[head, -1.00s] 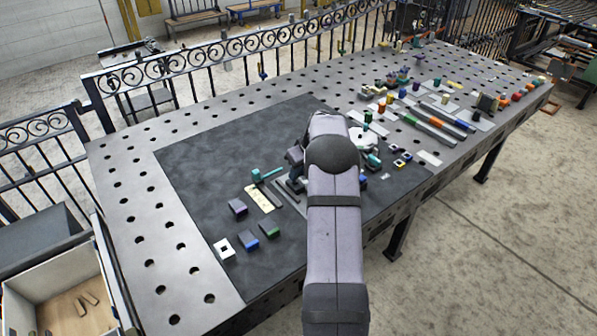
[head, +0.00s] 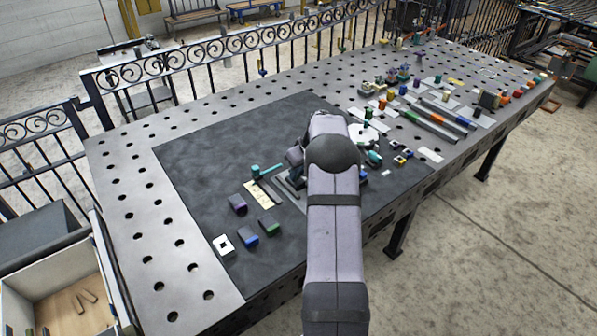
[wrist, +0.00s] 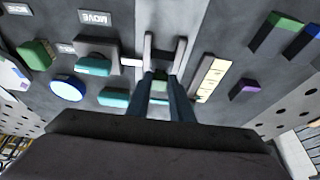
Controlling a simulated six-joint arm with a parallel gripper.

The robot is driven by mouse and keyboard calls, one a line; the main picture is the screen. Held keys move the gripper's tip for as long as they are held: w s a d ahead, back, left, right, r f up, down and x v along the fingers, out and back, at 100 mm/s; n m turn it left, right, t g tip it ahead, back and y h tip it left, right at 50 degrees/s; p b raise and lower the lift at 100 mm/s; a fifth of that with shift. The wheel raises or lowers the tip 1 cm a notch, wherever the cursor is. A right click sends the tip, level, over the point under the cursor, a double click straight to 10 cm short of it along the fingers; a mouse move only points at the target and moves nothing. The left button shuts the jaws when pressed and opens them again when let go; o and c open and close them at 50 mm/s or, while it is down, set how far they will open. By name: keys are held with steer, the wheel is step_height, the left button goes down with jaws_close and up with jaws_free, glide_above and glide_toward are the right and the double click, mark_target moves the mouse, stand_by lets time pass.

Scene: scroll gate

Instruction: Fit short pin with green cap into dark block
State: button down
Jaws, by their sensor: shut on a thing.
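My gripper (wrist: 161,82) is shut, with a small green piece (wrist: 160,77) between its fingertips. It looks like the green cap of the short pin; the pin's shaft is hidden. Just beyond the fingertips in the wrist view is a grey fixture with two upright bars (wrist: 180,52) and a crosspiece. In the head view my arm hides the fingertips and whatever they hold. I cannot tell for certain which piece is the dark block; a grey block (wrist: 98,53) lies left of the fixture.
A cream ruler (head: 257,192), a teal hammer-shaped piece (head: 266,170), and purple (head: 238,204), green (head: 268,225) and blue (head: 248,238) capped blocks lie left of my arm on the dark mat (head: 210,155). Many small parts crowd the table at right. The mat's far left is clear.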

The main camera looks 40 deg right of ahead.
steer(key=shift+f+b, duration=0.4)
steer(key=shift+f, duration=0.15)
stand_by(0.4)
steer(key=c, duration=1.5)
jaws_free()
steer(key=shift+o, duration=0.6)
steer(key=o, duration=0.4)
steer(key=shift+c, duration=0.2)
steer(key=shift+r, duration=0.15)
step_height(320, 180, up, 7)
steer(key=p, duration=0.4)
